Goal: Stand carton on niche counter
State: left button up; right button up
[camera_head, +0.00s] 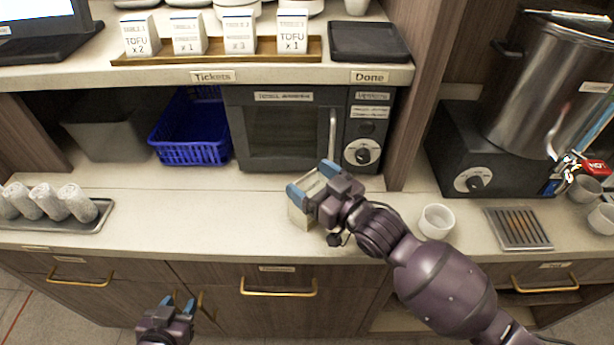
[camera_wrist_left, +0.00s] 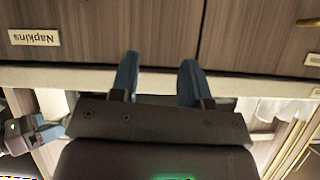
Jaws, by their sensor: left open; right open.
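A small cream carton (camera_head: 300,214) is on the niche counter (camera_head: 250,205) in front of the microwave, and it looks upright. My right gripper (camera_head: 311,182) is open, with its blue fingers on either side of the carton's top. The gripper hides part of the carton, and I cannot tell whether the fingers touch it. My left gripper (camera_head: 179,302) is open and empty, low in front of the drawers. Its two fingers also show apart in the left wrist view (camera_wrist_left: 159,65).
A microwave (camera_head: 285,130) and a blue basket (camera_head: 190,135) stand behind. A white cup (camera_head: 436,221) and a drip grate (camera_head: 517,228) are to the right. A tray of rolled napkins (camera_head: 98,216) is at the left. The counter between that tray and the carton is clear.

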jog(key=v, duration=1)
jog(key=shift+s+d, duration=0.15)
jog(key=shift+s, duration=0.05)
